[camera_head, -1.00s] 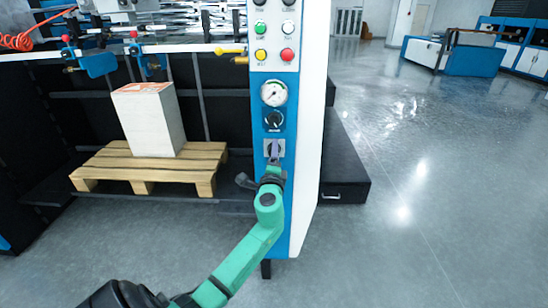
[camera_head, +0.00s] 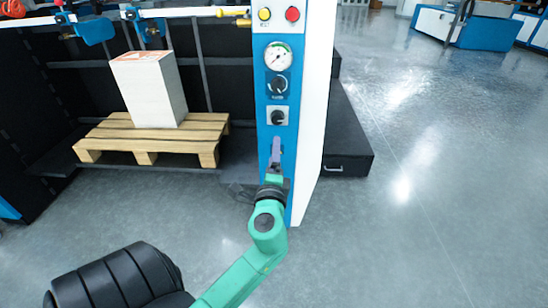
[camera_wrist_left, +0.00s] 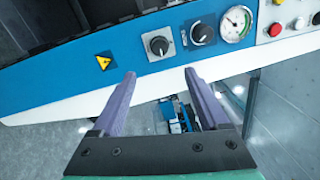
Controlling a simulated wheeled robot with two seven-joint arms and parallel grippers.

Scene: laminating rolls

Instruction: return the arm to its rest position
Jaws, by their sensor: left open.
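My left gripper (camera_head: 275,152) is in front of the blue control panel strip (camera_head: 264,95), just below the lower black knob (camera_head: 278,117). In the left wrist view the two purple fingers (camera_wrist_left: 159,74) are spread apart with nothing between them. The lower black knob (camera_wrist_left: 158,44) lies beyond the fingertips there, apart from them. My green left arm (camera_head: 255,255) reaches up from the bottom of the head view. My right gripper is not in view.
Above the knob are another dial (camera_head: 278,85), a gauge (camera_head: 278,57), and yellow and red buttons (camera_head: 292,14). A wooden pallet (camera_head: 150,146) with a white stack (camera_head: 150,90) stands at the left. A black step (camera_head: 347,135) is right of the panel. Open grey floor lies at the right.

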